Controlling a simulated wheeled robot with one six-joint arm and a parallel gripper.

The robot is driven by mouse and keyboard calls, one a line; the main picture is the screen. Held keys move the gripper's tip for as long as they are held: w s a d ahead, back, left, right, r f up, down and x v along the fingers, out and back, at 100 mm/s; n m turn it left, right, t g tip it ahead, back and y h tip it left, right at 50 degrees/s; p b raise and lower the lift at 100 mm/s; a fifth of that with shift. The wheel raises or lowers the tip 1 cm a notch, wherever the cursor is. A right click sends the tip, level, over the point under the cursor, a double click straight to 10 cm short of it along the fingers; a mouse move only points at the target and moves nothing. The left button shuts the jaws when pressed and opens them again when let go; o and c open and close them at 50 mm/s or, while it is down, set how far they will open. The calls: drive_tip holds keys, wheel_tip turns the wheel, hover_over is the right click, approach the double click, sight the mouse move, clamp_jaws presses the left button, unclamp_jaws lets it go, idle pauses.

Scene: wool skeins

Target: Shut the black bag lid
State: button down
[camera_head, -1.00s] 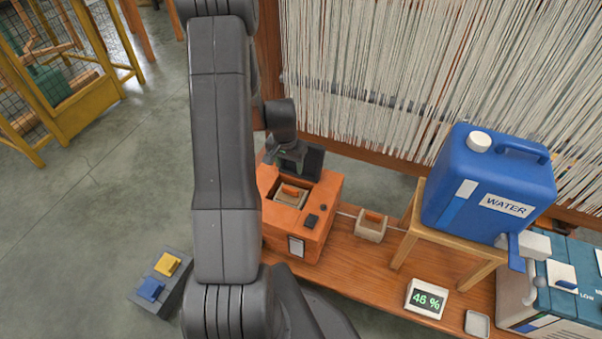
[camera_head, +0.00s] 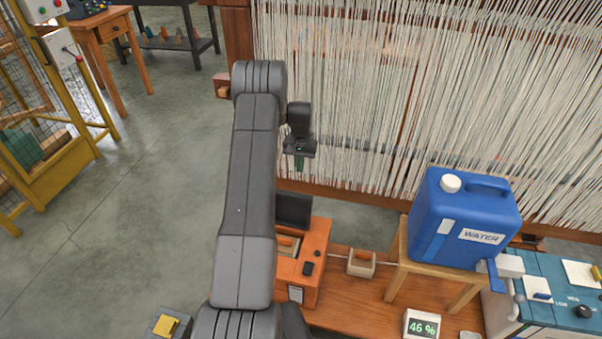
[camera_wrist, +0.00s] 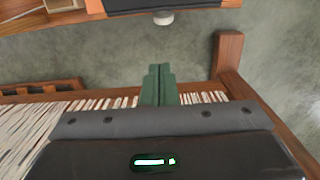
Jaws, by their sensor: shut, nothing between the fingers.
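The black lid (camera_head: 293,211) stands raised at the back edge of an orange box (camera_head: 316,262), and the box's top opening shows. My arm hides the left part of the box. My gripper (camera_head: 299,164) is above and beyond the lid, near the loom threads, apart from it. In the wrist view the green fingers (camera_wrist: 158,85) are together and empty. A dark panel that looks like the lid (camera_wrist: 175,5) shows at the top edge there, with a pale round knob (camera_wrist: 163,18) below it.
The loom with hanging threads (camera_head: 360,100) stands close behind my gripper. A small tan box (camera_head: 361,265), a blue water can (camera_head: 463,220) on a wooden stand and a 46 % display (camera_head: 421,325) are to the right. Grey floor (camera_head: 150,220) is open at left.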

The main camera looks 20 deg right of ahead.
sight(292, 207)
wheel_tip(292, 207, down, 9)
drive_tip(key=shift+s+a+r, duration=0.5)
drive_tip(key=shift+s+a, duration=0.15)
drive_tip(key=shift+s, duration=0.2)
drive_tip(key=shift+s+a+r, duration=0.45)
drive_tip(key=shift+s+a, duration=0.2)
drive_tip(key=shift+s, duration=0.2)
drive_tip(key=shift+s, duration=0.1)
